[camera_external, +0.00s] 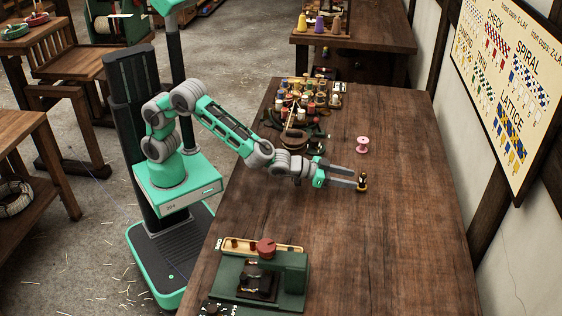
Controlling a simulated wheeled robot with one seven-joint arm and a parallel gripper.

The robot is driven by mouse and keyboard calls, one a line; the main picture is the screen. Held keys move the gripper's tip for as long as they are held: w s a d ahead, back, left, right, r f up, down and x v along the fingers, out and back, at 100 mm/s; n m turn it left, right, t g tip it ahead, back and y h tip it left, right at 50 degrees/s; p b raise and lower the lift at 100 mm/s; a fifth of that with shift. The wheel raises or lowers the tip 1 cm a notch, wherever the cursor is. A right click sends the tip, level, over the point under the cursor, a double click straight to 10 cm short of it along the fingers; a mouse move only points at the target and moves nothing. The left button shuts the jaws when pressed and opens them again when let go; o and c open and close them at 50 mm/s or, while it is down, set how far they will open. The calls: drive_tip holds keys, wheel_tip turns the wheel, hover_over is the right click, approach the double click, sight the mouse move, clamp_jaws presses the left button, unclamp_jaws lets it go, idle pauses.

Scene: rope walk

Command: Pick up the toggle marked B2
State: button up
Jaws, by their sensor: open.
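My gripper (354,177) is open above the wooden table, its two grey fingers pointing right. A small upright dark and gold piece (362,183) stands at the fingertips. I cannot tell whether it is between them or just beyond, or whether they touch. No B2 marking is legible on any piece, so I cannot tell which thing is the toggle. Many small pieces (310,104) stand crowded at the table's back left, too small to tell apart.
A pink spool (362,145) stands behind the gripper on the table (400,230). A green machine with a red knob (288,274) sits at the front left, beside a pale tray (234,243). A round brown thing (293,140) lies behind my forearm. The table's right side is clear.

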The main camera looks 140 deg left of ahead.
sight(363, 179)
drive_tip(key=x, duration=0.5)
drive_tip(key=shift+a+r, duration=0.15)
drive_tip(key=shift+a, duration=0.4)
clamp_jaws()
